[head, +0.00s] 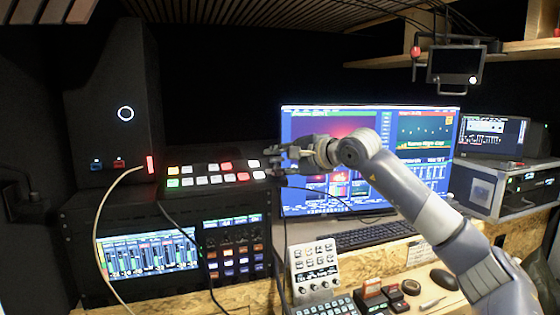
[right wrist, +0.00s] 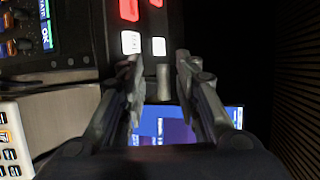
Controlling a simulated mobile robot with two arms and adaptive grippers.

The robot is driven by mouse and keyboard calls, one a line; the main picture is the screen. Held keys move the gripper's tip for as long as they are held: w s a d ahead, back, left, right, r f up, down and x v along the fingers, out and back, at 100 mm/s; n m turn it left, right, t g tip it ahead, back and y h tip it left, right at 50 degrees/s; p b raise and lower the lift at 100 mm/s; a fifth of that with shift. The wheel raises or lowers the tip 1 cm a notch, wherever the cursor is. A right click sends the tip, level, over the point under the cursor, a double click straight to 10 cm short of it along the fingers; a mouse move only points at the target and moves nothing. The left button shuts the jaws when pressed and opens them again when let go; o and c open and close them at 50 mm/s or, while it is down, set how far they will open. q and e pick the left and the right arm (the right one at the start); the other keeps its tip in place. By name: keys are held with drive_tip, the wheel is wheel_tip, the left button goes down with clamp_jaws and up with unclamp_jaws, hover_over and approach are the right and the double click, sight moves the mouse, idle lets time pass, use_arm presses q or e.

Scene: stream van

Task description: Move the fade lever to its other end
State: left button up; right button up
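The switcher panel (head: 212,178) with lit white, red and green buttons sits on the rack to the left of the monitor. In the right wrist view, a short grey cylinder, seemingly the fade lever (right wrist: 164,82), stands beside the panel's lit buttons. My right gripper (head: 272,160) is at the panel's right end. In the right wrist view its fingers (right wrist: 161,75) are apart, one on each side of the lever, with a visible gap. In the head view the gripper hides the lever. My left gripper is not in view.
A large monitor (head: 310,125) stands close behind and right of my right gripper. A black tower (head: 120,110) stands behind the panel on the left. A pale cable (head: 100,210) loops over the rack. A small white controller (head: 315,268) and keyboard (head: 372,236) lie below.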

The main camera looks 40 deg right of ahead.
drive_tip(key=shift+s, duration=0.15)
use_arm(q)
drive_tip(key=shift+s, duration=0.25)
use_arm(e)
drive_tip(key=v, duration=1.1)
drive_tip(key=shift+s, duration=0.35)
drive_tip(key=shift+r, duration=0.1)
